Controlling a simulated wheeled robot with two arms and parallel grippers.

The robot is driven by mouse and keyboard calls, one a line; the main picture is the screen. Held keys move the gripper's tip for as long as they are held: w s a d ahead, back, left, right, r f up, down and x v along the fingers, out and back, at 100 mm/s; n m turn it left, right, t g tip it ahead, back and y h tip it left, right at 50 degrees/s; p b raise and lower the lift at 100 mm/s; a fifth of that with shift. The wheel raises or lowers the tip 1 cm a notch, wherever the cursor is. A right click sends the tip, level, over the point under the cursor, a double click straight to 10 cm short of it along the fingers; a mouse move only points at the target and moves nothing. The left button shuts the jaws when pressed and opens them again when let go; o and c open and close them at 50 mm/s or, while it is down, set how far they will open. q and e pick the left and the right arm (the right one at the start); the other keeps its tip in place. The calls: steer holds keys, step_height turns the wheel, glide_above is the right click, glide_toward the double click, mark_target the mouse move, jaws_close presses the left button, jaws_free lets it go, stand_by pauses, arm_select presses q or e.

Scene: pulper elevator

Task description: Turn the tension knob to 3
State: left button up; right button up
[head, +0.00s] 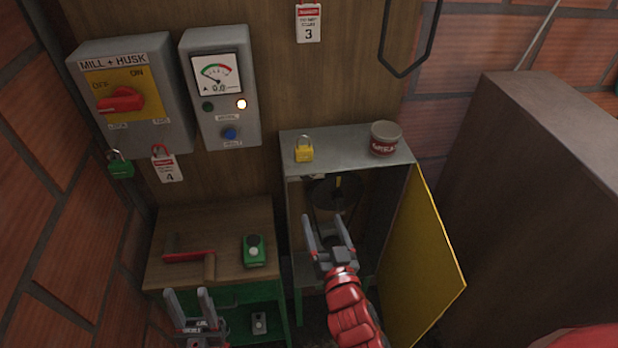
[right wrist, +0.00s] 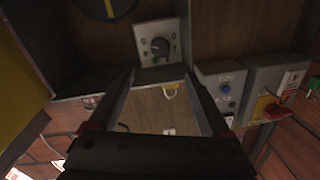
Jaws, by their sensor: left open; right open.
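The tension knob (right wrist: 160,46) is a dark round dial on a light grey plate with small markings, seen in the right wrist view. The markings are too small to read, so I cannot tell its setting. My right gripper (head: 325,226) is open in front of the open grey cabinet (head: 290,215). In the right wrist view its fingers (right wrist: 160,74) point towards the knob plate, apart from it and empty between. In the head view the gripper largely hides the knob area. My left gripper (head: 188,296) is open and empty before the small wooden-topped table.
The yellow cabinet door (head: 425,260) stands open to the right. A yellow padlock (head: 304,150) and a tin (head: 385,138) sit on the cabinet. The wooden table (head: 215,222) carries a red-handled tool and a green device (head: 253,251). A large brown block (head: 540,190) stands right.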

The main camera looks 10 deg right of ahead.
mark_target(309, 178)
steer(key=shift+w+a+p, duration=0.25)
steer(key=shift+w+p, duration=0.8)
steer(key=shift+w, duration=1.4)
steer(key=shift+w+a+p, duration=0.2)
steer(key=shift+w+p, duration=0.9)
steer(key=shift+w, duration=1.4)
steer(key=shift+w+a+p, duration=0.25)
steer(key=shift+w+p, duration=0.8)
steer(key=shift+w, duration=1.4)
jaws_close()
